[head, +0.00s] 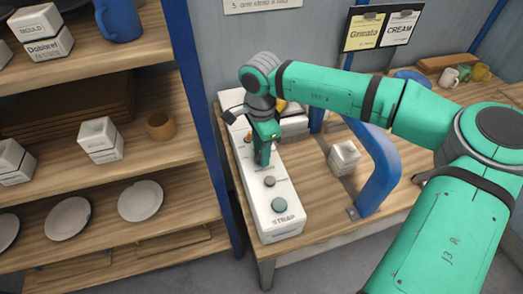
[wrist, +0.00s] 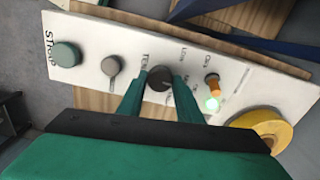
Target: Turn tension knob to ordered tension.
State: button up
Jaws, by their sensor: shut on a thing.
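The strapping machine's long white panel (head: 262,195) lies on the wooden bench; it also fills the upper wrist view (wrist: 90,30). The dark round tension knob (wrist: 159,78) sits on it beside partly covered lettering starting "TEN". My gripper (head: 265,150) points down at the panel. In the wrist view my gripper (wrist: 160,82) has its two green fingers on either side of the knob, shut on it. A pale pointer mark shows on the knob, toward the lower right. The knob is hidden in the head view.
A yellow roll (wrist: 262,128) is close on the right. A white block (head: 344,158) and blue arch (head: 378,170) stand beside the panel.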

jog(key=shift+w+m, duration=0.15)
jog(key=shift+m, duration=0.65)
jog(key=shift+d+m, duration=0.15)
jog(key=shift+m, duration=0.65)
jog(key=m, duration=0.3)
jog(key=shift+a+m, duration=0.2)
jog(key=shift+m, duration=0.1)
jog(key=m, duration=0.3)
jog(key=shift+s, duration=0.2)
jog(key=shift+m, duration=0.9)
jog(key=shift+w+d, duration=0.1)
